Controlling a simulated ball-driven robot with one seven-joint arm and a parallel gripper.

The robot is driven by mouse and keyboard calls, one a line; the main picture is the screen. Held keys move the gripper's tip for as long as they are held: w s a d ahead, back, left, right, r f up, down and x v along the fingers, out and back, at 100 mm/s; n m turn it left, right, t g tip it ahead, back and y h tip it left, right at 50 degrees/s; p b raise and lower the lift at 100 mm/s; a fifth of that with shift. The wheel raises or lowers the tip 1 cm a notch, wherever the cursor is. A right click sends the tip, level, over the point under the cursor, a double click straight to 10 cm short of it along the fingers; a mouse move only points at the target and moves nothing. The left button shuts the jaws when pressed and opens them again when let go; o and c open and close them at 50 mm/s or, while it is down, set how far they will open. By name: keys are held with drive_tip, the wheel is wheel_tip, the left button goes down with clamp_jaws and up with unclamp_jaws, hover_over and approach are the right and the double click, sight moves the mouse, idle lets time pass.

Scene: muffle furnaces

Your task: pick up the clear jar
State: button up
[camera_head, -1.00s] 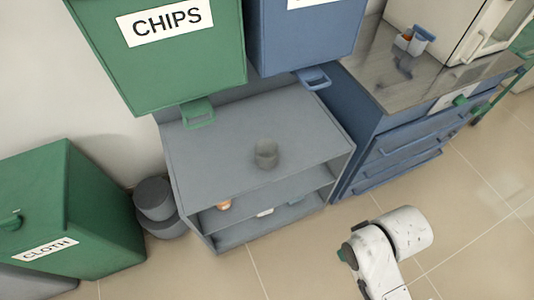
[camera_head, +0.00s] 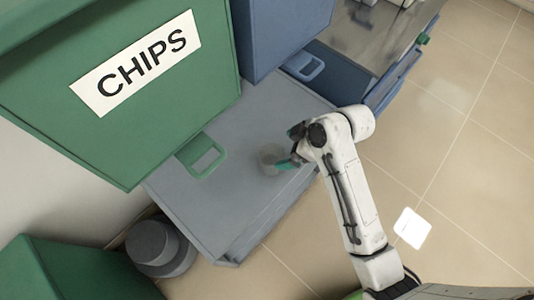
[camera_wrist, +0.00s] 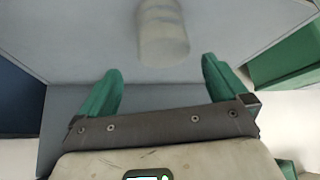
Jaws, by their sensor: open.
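The clear jar (camera_head: 270,157) stands on the grey shelf unit's top (camera_head: 225,125), below the green CHIPS bin. It looks greyish and see-through. In the wrist view the jar (camera_wrist: 163,35) is at the top centre, ahead of the fingertips and roughly in line with the gap between them. My gripper (camera_head: 294,150) is at the jar's right side in the head view, its green fingers close to it; whether they touch cannot be told there. In the wrist view my gripper (camera_wrist: 160,72) is open, with its two green fingers spread and nothing between them.
The green CHIPS bin (camera_head: 110,110) with a handle (camera_head: 203,157) overhangs the shelf at the left. A blue bin (camera_head: 275,35) hangs behind. Grey round containers (camera_head: 158,245) stand on the floor at left. Blue drawers (camera_head: 345,70) adjoin on the right.

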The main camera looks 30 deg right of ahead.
approach(269, 163)
drive_tip(key=w+a+f, duration=0.1)
drive_tip(key=w+a, duration=0.1)
drive_tip(key=w+a+f, duration=0.1)
drive_tip(key=w+f, duration=0.1)
drive_tip(key=shift+a+f, duration=0.25)
drive_tip(key=shift+a, duration=0.1)
drive_tip(key=shift+c, duration=0.4)
drive_tip(key=c, duration=0.8)
drive_tip(key=shift+r, duration=0.1)
